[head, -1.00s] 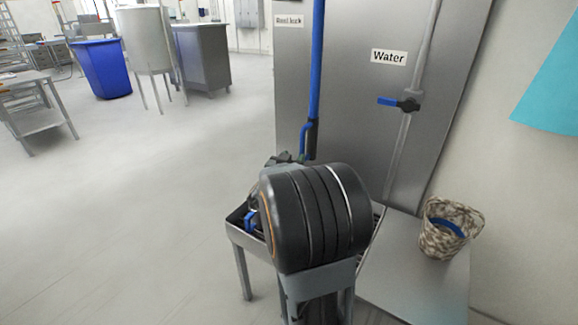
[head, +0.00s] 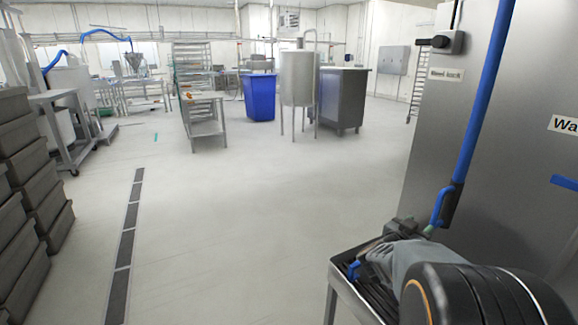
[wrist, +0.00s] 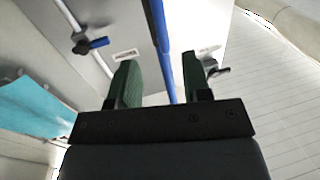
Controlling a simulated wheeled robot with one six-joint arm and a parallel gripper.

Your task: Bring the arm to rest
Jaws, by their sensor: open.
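My gripper (wrist: 160,80) shows in the wrist view with its two green-padded fingers apart and nothing between the pads. A blue pipe (wrist: 164,50) appears behind the gap between the fingers; I cannot tell how far off it is. In the head view my arm fills the lower right corner, and its dark rounded link hides part of the steel stand (head: 336,284) behind it. I cannot make out the fingers in the head view.
A steel panel (head: 440,150) with a blue pipe (head: 484,100) stands close on the right. Stacked grey crates (head: 22,170) line the left. A blue bin (head: 259,95) and a tank (head: 299,78) stand farther back. The floor between is clear, with a drain strip (head: 128,240).

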